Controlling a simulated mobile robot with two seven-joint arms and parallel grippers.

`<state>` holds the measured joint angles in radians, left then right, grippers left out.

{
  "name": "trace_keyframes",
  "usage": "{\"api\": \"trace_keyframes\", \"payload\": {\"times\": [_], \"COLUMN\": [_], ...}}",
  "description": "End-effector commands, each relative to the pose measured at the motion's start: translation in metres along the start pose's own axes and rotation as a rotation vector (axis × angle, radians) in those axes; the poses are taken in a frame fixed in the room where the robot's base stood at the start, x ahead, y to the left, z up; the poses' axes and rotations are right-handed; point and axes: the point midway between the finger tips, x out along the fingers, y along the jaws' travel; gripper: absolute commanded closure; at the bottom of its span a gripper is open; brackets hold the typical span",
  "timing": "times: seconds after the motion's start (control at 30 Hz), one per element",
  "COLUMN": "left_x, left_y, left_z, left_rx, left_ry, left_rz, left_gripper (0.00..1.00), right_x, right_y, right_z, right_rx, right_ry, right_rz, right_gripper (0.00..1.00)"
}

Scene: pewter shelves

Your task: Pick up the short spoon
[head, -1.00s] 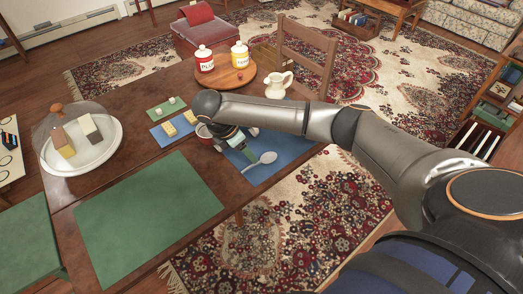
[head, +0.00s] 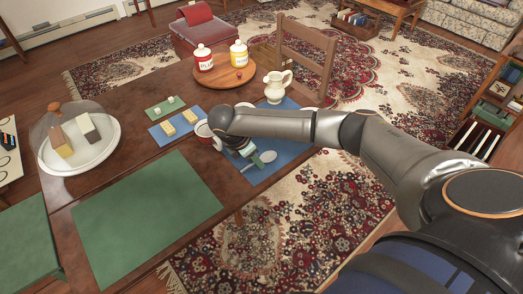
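A silver spoon (head: 268,157) lies on the blue placemat (head: 290,154) near the right edge of the wooden table. Its bowl points up and right, and its handle runs down and left past my gripper. My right gripper (head: 250,158) points down just left of the spoon's bowl, close to the handle. My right wrist and forearm cover part of the mat. The fingers are too small and partly hidden to tell their opening or whether they touch the spoon. My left gripper is not in view.
A white and red cup (head: 203,130) stands left of my wrist. A cream pitcher (head: 276,88) stands behind my arm, near a wooden round tray (head: 213,82) with two jars. A glass-domed plate (head: 103,150) is at left. The green placemat (head: 150,210) in front is bare.

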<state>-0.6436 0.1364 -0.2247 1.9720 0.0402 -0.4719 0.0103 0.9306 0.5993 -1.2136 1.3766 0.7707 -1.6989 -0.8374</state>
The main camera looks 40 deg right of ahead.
Motion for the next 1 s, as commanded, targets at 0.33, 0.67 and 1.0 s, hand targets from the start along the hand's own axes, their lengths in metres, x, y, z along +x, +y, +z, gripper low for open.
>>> {"api": "trace_keyframes", "payload": {"times": [0.33, 0.67, 1.0], "left_x": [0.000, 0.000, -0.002], "left_y": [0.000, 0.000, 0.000], "left_z": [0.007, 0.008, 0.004], "left_rx": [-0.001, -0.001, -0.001], "left_ry": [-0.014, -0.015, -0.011], "left_rz": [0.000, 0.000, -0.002], "left_gripper": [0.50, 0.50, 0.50], "right_x": [-0.001, -0.001, -0.011], "right_y": [0.000, 0.000, 0.001], "right_z": [0.000, 0.000, 0.004], "right_rx": [0.000, 0.000, 0.001], "right_ry": [0.000, 0.000, 0.002], "right_rz": [0.001, 0.001, 0.003], "right_gripper": [1.00, 1.00, 1.00]}}
